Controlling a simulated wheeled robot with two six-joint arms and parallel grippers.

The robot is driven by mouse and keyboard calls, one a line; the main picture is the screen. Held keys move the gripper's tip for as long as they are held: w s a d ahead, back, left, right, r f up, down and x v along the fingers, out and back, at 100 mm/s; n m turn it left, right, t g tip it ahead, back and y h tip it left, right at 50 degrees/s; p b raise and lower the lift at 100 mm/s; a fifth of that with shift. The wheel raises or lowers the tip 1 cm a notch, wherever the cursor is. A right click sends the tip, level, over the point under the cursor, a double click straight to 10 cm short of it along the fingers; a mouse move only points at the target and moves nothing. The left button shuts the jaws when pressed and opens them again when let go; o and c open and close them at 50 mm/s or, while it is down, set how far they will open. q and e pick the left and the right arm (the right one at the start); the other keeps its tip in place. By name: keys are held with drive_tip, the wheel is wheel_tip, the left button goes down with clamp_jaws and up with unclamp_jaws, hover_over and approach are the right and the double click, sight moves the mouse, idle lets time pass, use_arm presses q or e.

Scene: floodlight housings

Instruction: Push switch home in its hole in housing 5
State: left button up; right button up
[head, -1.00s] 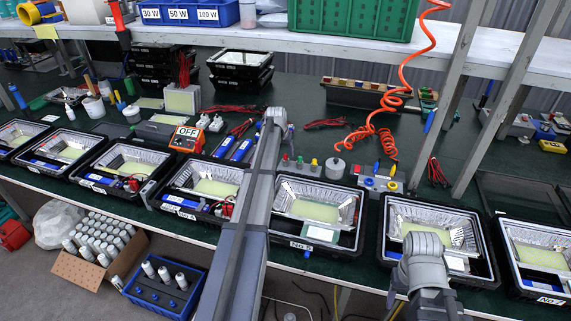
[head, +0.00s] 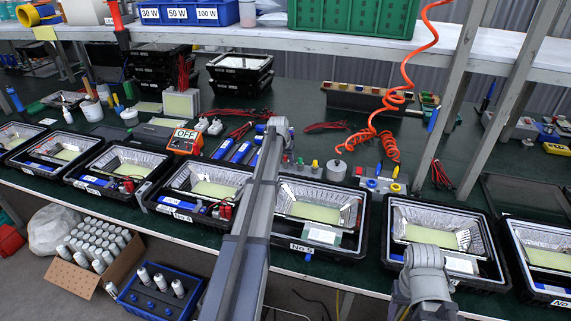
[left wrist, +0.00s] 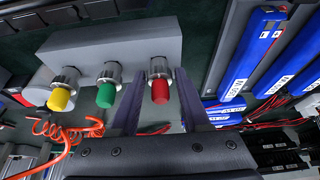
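Housing 5 (head: 301,247) is a black open floodlight case with a shiny reflector, a yellowish panel and a pale plate near its front wall. Its switch hole is too small to make out. In the left wrist view my left gripper (left wrist: 158,105) is open, one finger on each side of a red-capped switch (left wrist: 159,82) on a grey block (left wrist: 115,48). Contact cannot be told. Green-capped (left wrist: 107,90) and yellow-capped (left wrist: 62,92) switches stand beside it. In the head view my left arm hides its gripper. My right gripper is not in view; only part of that arm shows.
More housings (head: 433,225) line the bench front on both sides. Behind them are blue packs (head: 240,152), a meter reading OFF (head: 186,142), a grey cylinder (head: 337,169) and an orange coiled hose (head: 375,140). Shelf posts (head: 500,115) rise at the right.

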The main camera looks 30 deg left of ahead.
sight(286, 156)
use_arm(q)
clamp_jaws()
idle(0.4)
wheel_tip(286, 156, up, 10)
drive_tip(key=p, duration=1)
drive_tip(key=shift+r, duration=0.1)
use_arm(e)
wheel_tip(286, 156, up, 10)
